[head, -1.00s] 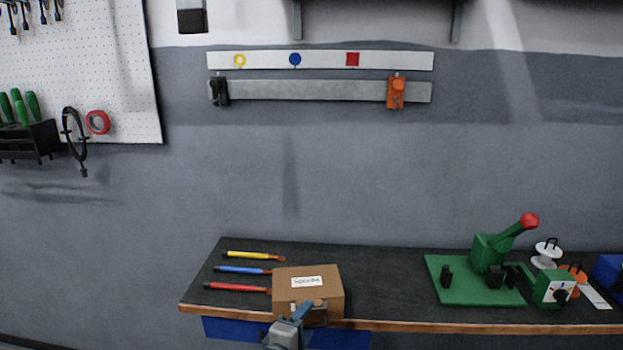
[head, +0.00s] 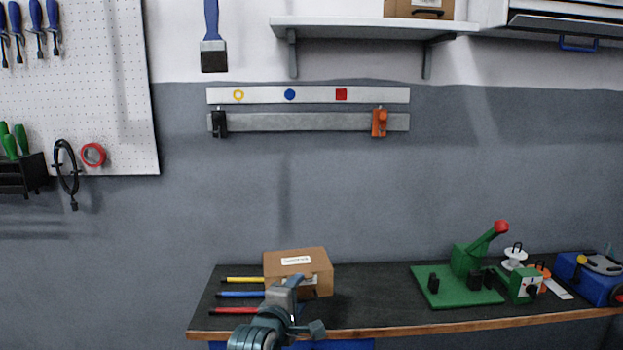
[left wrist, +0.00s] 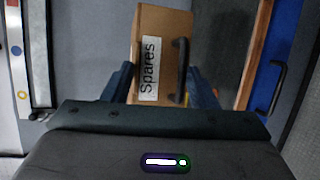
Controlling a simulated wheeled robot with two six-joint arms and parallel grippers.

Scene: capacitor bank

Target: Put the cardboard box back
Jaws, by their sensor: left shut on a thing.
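The cardboard box (head: 299,268) is brown with a white label on top. It appears raised above the left part of the dark workbench (head: 370,291), its top edge showing against the wall. My left gripper (head: 291,286) is at the box's near side and shut on it. In the left wrist view the box (left wrist: 166,24) shows its "Spares" label and a dark handle, between the fingers of my left gripper (left wrist: 163,86). The exact contact is hard to see. My right gripper is not in view.
Yellow, blue and red-handled tools (head: 232,295) lie on the bench left of the box. A green press (head: 468,273) and a blue device (head: 590,277) stand at the right. A wall shelf (head: 340,27) above holds another brown box (head: 400,8); its left part is clear.

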